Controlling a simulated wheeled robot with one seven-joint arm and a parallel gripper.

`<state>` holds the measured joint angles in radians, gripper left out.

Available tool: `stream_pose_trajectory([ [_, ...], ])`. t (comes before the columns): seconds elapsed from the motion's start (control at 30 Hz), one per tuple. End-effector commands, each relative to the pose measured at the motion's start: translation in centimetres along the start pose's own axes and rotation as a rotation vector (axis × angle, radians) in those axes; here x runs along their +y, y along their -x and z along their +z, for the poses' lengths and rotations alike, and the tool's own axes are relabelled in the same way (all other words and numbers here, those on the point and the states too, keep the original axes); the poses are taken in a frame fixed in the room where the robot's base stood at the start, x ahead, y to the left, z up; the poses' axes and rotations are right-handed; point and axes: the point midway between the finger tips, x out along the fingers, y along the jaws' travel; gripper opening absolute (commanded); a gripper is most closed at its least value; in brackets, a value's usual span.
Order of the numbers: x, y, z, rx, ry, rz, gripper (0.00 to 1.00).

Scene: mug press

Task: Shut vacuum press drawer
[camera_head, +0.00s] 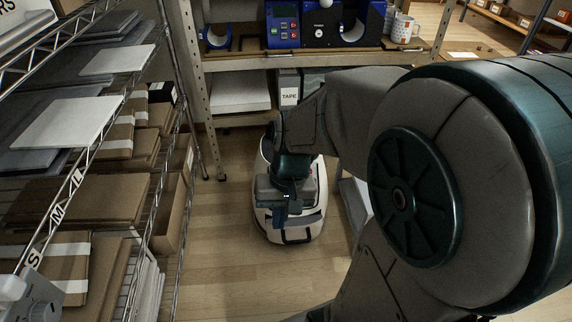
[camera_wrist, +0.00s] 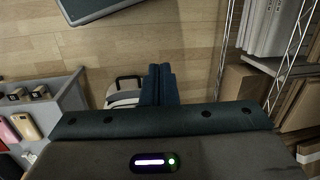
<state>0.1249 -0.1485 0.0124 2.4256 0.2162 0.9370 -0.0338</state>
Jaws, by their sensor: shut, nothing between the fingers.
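A white rounded machine (camera_head: 276,228) with dark parts stands low by the floor in the middle of the head view. It looks like the vacuum press, but I cannot be sure. My gripper (camera_head: 284,212) is in front of or above it and hides much of its top. In the wrist view a piece of the white machine (camera_wrist: 122,97) shows just left of my gripper (camera_wrist: 160,72). The two dark fingers are together with nothing between them. I cannot make out the drawer or how far out it is, nor whether the fingers touch the machine.
A wire rack (camera_head: 72,180) with boxes and sheets lines the left. A metal shelf (camera_head: 240,62) behind carries blue presses (camera_head: 283,24) and a mug (camera_head: 402,28). In the wrist view a grey bin (camera_wrist: 68,88) with phone cases is at left. Wooden floor (camera_head: 215,262) is free beside the machine.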

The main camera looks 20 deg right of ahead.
Motion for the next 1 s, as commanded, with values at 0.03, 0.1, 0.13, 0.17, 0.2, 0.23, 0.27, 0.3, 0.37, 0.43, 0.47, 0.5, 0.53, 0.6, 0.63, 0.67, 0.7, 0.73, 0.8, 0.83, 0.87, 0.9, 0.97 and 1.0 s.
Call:
stream_pose_trajectory([
  [0.03,0.1,-0.6,-0.9,-0.043,-0.063,-0.041,0.00],
  [0.1,0.1,-1.5,-2.0,-0.091,-0.150,-0.105,0.00],
  [0.13,0.1,-1.9,-2.6,-0.111,-0.187,-0.133,0.00],
  [0.17,0.2,-2.3,-3.1,-0.128,-0.224,-0.162,0.00],
  [0.2,0.3,-2.8,-3.9,-0.151,-0.275,-0.200,0.00],
  [0.23,0.5,-3.2,-4.5,-0.167,-0.313,-0.229,0.00],
  [0.27,0.6,-3.6,-5.1,-0.183,-0.352,-0.259,0.00],
  [0.3,0.9,-4.1,-5.9,-0.204,-0.406,-0.299,0.00],
  [0.37,1.4,-5.0,-7.1,-0.230,-0.485,-0.361,0.00],
  [0.43,2.2,-6.0,-8.6,-0.256,-0.580,-0.434,0.00],
  [0.47,2.6,-6.5,-9.2,-0.267,-0.622,-0.466,0.00],
  [0.5,3.2,-7.1,-10.1,-0.280,-0.675,-0.509,0.00],
  [0.53,3.6,-7.6,-10.7,-0.289,-0.716,-0.542,0.00],
  [0.6,4.8,-8.8,-12.2,-0.303,-0.814,-0.619,0.00],
  [0.63,5.4,-9.3,-12.8,-0.309,-0.856,-0.652,0.00],
  [0.67,6.0,-9.8,-13.4,-0.315,-0.897,-0.685,0.00],
  [0.7,6.8,-10.6,-14.1,-0.321,-0.952,-0.730,0.00],
  [0.73,7.5,-11.2,-14.7,-0.323,-0.995,-0.764,0.00],
  [0.8,9.2,-12.6,-15.9,-0.326,-1.096,-0.842,0.00],
  [0.83,9.9,-13.3,-16.4,-0.326,-1.139,-0.876,0.00],
  [0.87,10.8,-14.0,-16.8,-0.326,-1.182,-0.910,0.00],
  [0.9,11.9,-14.9,-17.3,-0.324,-1.239,-0.955,0.00],
  [0.97,13.6,-16.3,-18.0,-0.318,-1.327,-1.022,0.00],
  [1.0,14.8,-17.4,-18.4,-0.311,-1.386,-1.067,0.00],
])
